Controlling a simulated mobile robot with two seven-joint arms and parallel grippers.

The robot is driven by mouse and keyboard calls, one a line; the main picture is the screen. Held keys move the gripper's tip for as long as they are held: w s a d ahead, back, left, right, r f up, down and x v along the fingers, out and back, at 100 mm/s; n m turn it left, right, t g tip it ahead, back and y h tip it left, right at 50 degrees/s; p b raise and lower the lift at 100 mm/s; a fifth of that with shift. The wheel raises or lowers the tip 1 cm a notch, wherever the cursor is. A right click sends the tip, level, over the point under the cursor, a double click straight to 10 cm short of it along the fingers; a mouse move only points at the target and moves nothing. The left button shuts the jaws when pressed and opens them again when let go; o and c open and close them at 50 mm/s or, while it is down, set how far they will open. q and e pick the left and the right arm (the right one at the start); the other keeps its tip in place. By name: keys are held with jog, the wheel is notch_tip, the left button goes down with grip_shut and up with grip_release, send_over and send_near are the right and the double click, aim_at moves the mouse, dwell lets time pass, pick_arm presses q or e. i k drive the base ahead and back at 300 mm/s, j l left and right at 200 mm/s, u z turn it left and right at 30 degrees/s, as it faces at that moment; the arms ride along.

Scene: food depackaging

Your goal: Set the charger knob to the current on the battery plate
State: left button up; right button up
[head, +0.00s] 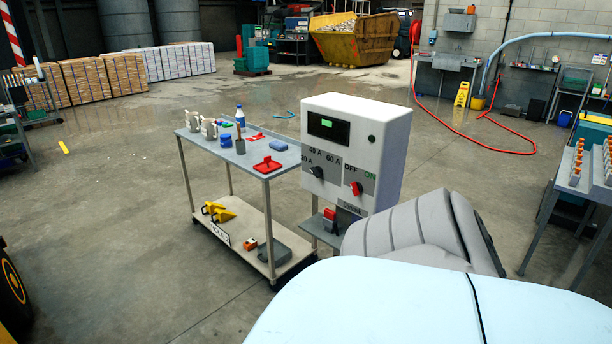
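The charger (385,150) is a white box right of centre, with a lit green display (327,126). Its black knob (317,172) sits on a grey panel among the marks 20 A, 40 A and 60 A; its pointer is too small to read. A red switch (355,188) sits between OFF and ON; its setting is unclear. A red connector (329,213) and a dark part show below the box. I cannot make out a battery plate or its current. Neither of my grippers is in view.
A grey padded seat-like shape (410,228) and a pale blue rounded cover (370,305) fill the lower right, close to the charger. A trolley (195,143) with tools stands left of it. A table (590,185) stands at right.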

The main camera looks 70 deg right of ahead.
aim_at(316, 171)
jog(key=l+z, duration=0.15)
jog(key=z, duration=1.4)
